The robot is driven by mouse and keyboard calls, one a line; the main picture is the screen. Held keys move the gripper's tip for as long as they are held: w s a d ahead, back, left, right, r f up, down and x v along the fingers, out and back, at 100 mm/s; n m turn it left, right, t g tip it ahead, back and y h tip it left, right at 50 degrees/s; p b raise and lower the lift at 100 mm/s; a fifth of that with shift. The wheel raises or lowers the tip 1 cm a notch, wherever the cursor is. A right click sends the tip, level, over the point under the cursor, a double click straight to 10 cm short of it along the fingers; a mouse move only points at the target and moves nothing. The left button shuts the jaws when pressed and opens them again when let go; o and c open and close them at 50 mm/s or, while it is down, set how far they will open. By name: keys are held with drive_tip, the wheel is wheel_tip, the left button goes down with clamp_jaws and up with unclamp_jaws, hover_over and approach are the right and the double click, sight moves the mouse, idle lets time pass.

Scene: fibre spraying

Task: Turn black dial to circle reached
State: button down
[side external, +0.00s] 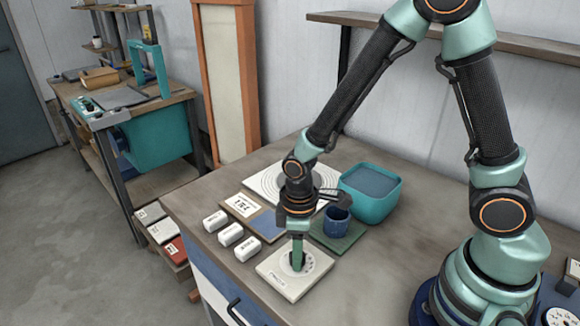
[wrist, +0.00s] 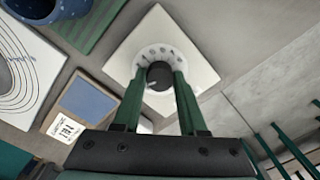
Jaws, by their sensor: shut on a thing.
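The black dial (wrist: 159,75) sits in the middle of a white square plate (side external: 318,272) near the table's front edge. A ring of small marks (wrist: 185,58) surrounds the dial on the plate, too small to read. A pale pointer line on the dial points to the lower left in the wrist view. My gripper (side external: 297,262) reaches straight down over the plate. Its green fingers (wrist: 158,82) are shut on the dial, one on each side. In the side view the fingers mostly hide the dial.
A teal bin (side external: 371,205) and a blue speckled cup (side external: 336,222) on a green mat (side external: 322,243) stand behind the plate. Several white blocks (side external: 231,234) lie left of it. A white board with rings (side external: 262,180) lies at the back. The table right of the plate is clear.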

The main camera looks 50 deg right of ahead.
drive_tip(key=m, duration=0.4)
drive_tip(key=shift+m, duration=1.9)
drive_tip(key=shift+c, duration=2.3)
unclamp_jaws()
wheel_tip(320, 180, up, 12)
drive_tip(key=shift+r, duration=0.15)
